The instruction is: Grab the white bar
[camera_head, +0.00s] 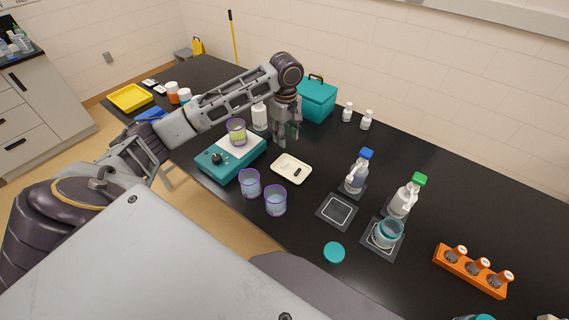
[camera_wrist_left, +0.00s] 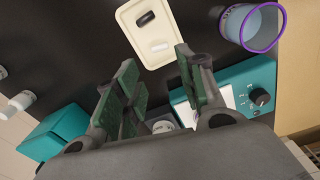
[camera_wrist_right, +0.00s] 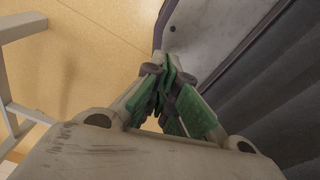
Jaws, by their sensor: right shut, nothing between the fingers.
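The white bar (camera_wrist_left: 160,47) is a small short rod lying in a shallow cream tray (camera_wrist_left: 131,40), seen in the left wrist view. A similar black bar (camera_wrist_left: 146,18) lies apart from it in the same tray. My right gripper (camera_wrist_right: 166,72) is shut and empty, away from the bench.
A teal stirrer (camera_head: 228,166) bearing a cup (camera_head: 237,132) stands left of the tray. Two purple-rimmed cups (camera_head: 250,184) (camera_head: 275,201) stand in front. A teal box (camera_head: 318,101) stands behind.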

